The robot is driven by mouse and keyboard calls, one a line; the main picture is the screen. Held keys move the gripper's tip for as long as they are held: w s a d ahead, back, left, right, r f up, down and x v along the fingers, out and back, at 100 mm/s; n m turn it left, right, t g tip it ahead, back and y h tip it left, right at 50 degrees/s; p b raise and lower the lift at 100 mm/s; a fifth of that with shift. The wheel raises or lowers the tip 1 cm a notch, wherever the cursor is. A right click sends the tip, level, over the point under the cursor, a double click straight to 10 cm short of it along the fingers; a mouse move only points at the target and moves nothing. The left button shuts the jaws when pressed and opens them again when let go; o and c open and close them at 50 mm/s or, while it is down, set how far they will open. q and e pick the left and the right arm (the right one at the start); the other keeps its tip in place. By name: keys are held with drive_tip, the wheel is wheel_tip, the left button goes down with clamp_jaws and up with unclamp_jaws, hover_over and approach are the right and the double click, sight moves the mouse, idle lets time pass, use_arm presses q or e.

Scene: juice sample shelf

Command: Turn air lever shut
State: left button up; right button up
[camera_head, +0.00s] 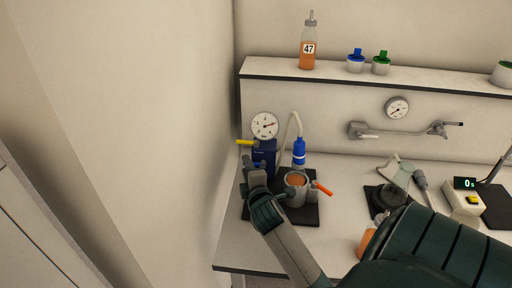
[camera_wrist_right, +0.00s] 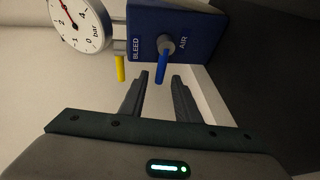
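The blue valve box (camera_head: 264,157) stands at the left end of the bench. In the right wrist view the box (camera_wrist_right: 200,22) carries the words BLEED and AIR. Between these words a blue lever (camera_wrist_right: 161,66) on a grey hub points down toward my fingers. I cannot make out this lever in the head view. My right gripper (camera_head: 255,172) is in front of the box. In its wrist view the right gripper (camera_wrist_right: 160,84) is open and empty, with the lever's tip at or just beyond the gap between the fingertips. My left gripper is not in view.
A yellow handle (camera_head: 245,142) sticks out left of the box, below a pressure gauge (camera_head: 264,125). A metal cup (camera_head: 296,188) with orange contents and a blue bottle (camera_head: 299,152) stand to the right. A wall is close on the left.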

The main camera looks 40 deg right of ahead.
drive_tip(key=b+v, duration=0.1)
drive_tip(key=v, duration=1.5)
drive_tip(key=shift+s+a, duration=0.15)
drive_tip(key=shift+s, duration=0.15)
drive_tip(key=shift+f, duration=0.1)
